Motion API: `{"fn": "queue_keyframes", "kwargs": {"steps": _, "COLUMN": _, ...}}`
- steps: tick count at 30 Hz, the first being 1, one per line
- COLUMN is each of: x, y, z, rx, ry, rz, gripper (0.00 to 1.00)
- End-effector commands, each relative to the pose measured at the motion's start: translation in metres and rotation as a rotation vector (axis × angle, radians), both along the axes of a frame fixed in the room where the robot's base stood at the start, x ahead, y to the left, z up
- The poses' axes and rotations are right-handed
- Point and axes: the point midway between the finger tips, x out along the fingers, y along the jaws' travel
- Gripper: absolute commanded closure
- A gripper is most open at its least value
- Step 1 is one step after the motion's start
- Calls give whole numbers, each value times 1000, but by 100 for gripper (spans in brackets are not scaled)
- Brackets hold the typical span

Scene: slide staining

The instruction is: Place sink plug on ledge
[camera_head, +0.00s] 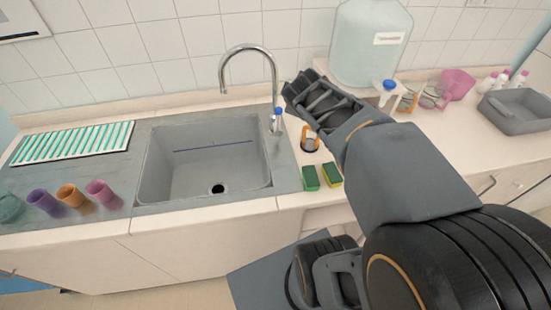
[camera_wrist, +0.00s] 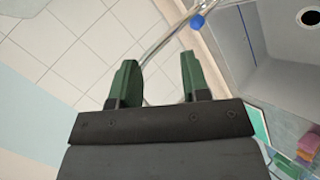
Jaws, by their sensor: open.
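A small dark round piece with an orange ring handle (camera_head: 310,139), which looks like the sink plug, stands on the pale counter ledge (camera_head: 292,126) right of the sink (camera_head: 178,143). The sink is empty and its dark drain hole (camera_head: 217,189) is uncovered; the drain also shows in the wrist view (camera_wrist: 312,17). My gripper (camera_wrist: 158,62) is open, with two green fingers apart and nothing between them. In the head view my gripper is up behind the plug, near the tap; its fingertips are hard to make out there.
The curved tap (camera_head: 248,50) rises close to my gripper. Two green-yellow sponges (camera_head: 331,174) lie in front of the plug. A large water bottle (camera_head: 368,45) stands behind my arm. Several coloured cups (camera_head: 72,196) and a striped rack (camera_head: 72,143) are left of the sink.

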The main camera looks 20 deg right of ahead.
Motion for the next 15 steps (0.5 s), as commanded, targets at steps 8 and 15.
{"fn": "queue_keyframes", "kwargs": {"steps": 8, "x": -91, "y": 100, "z": -49, "rx": 685, "ry": 155, "rz": -411, "gripper": 58}}
{"fn": "queue_keyframes", "kwargs": {"steps": 15, "x": -119, "y": 128, "z": -60, "rx": 845, "ry": 246, "rz": -523, "gripper": 58}}
